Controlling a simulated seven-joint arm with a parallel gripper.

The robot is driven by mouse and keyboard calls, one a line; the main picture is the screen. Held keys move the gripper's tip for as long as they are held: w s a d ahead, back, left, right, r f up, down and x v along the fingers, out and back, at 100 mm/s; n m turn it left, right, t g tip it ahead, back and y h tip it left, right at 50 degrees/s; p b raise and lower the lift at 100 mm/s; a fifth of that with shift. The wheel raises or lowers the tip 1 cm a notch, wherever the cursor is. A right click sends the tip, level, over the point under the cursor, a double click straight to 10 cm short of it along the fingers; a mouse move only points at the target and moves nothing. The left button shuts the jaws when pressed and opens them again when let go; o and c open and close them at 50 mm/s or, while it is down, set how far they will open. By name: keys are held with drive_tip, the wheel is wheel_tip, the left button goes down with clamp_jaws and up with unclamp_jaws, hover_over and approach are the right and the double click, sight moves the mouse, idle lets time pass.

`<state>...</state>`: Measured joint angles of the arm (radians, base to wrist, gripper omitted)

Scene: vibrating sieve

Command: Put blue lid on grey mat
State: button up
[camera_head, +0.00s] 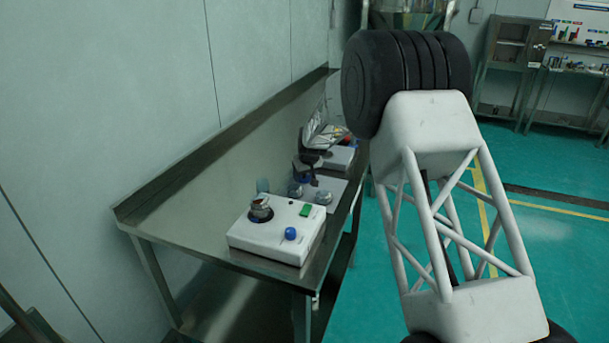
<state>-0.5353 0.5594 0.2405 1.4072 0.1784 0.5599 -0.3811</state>
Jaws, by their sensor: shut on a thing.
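My gripper (313,170) is small and dark in this view, above the middle of the metal table. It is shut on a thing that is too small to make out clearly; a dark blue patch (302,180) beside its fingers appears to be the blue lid. A light grey flat surface (333,186) lies below and around the gripper, with small metal pots (295,190) on it; I cannot tell whether it is the grey mat. The gap between gripper and surface cannot be judged.
A white box (270,240) with a metal part, a blue knob (290,233) and a green switch (307,210) stands at the table's near end. More equipment (340,157) stands behind. The wall borders the table (175,215) at left. My arm fills the right.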

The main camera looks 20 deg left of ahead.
drive_tip(key=shift+f, duration=0.5)
